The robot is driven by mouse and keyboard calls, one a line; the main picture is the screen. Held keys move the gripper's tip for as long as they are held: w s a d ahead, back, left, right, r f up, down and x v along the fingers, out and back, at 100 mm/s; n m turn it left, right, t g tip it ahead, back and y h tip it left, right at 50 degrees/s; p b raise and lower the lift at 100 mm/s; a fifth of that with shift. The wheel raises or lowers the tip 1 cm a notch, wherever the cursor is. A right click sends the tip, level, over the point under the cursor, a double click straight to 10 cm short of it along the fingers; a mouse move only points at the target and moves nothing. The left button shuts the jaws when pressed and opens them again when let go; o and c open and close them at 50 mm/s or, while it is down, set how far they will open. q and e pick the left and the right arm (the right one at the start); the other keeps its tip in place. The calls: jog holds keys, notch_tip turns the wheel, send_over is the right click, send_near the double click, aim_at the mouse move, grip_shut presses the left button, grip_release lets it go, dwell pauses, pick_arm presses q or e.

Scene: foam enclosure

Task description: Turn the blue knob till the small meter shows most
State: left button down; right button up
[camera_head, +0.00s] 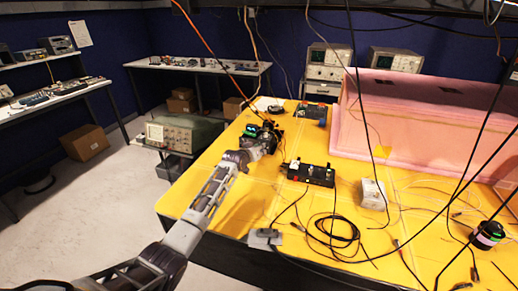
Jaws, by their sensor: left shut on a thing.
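My left gripper (268,136) reaches in from the lower left over the far left part of the yellow table (235,185). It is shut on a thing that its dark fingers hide. A small device with a lit green display (250,130) shows right beside it, partly covered by the gripper; its reading is too small to tell. I cannot make out the blue knob; it may be behind the gripper. My right gripper is not in view.
A black box with controls (311,173) stands mid-table, with a coiled black cable (338,230) in front. A white box (373,194), a pink foam enclosure (420,120) and a dark box (310,110) stand nearby. Cables hang across the right side.

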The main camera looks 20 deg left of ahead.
pick_arm(q)
jog(key=shift+d+r+m+y+p, duration=0.1)
jog(key=shift+m+y+p, duration=0.3)
jog(key=shift+m+p, duration=0.3)
jog(key=shift+m+y+p, duration=0.3)
jog(key=shift+p, duration=0.15)
jog(key=shift+d, duration=0.1)
jog(key=shift+m+y, duration=0.5)
jog(key=shift+m, duration=0.1)
jog(key=shift+d+m+y, duration=0.1)
jog(key=shift+m+y, duration=0.3)
jog(key=shift+m, duration=0.3)
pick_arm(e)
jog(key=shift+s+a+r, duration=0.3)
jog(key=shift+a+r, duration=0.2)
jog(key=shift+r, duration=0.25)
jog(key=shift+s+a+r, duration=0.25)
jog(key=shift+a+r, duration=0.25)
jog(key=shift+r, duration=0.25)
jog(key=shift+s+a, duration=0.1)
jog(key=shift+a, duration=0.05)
